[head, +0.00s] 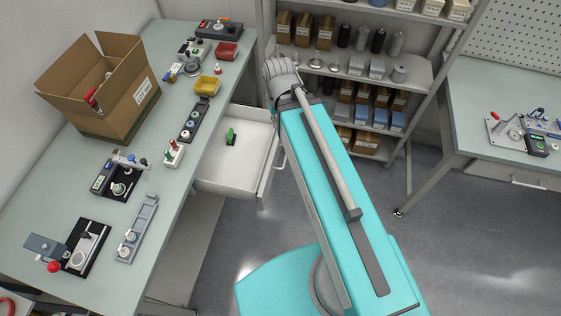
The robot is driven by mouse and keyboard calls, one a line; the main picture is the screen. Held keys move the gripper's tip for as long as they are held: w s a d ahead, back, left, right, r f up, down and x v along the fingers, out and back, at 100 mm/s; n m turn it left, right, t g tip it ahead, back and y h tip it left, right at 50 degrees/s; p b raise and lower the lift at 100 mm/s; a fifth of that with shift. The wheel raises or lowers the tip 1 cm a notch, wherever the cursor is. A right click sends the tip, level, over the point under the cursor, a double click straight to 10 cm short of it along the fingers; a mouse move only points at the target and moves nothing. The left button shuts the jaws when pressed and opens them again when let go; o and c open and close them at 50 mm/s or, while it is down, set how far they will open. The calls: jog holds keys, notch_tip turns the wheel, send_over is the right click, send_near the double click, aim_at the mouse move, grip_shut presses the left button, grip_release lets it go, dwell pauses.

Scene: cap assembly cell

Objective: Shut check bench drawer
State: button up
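An open white drawer (213,171) sticks out from the right side of the left bench (57,190). A small green and black item (231,136) stands inside it on the bare floor of the drawer. The drawer's front panel (266,178) faces right, with a handle on its outer side, partly hidden by my arm. My arm reaches up past the front panel, and its grey wrist is near the panel's far end. My gripper's fingers do not show; the wrist and arm hide them. I cannot tell whether anything touches the drawer.
An open cardboard box (112,105), fixtures and a red bin (227,51) and yellow bin (207,85) stand on the left bench. A stocked shelf rack (418,72) is at the back. A second bench (500,95) stands right. Open floor (465,245) lies at lower right.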

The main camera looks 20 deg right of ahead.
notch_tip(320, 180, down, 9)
jog(key=b, duration=0.8)
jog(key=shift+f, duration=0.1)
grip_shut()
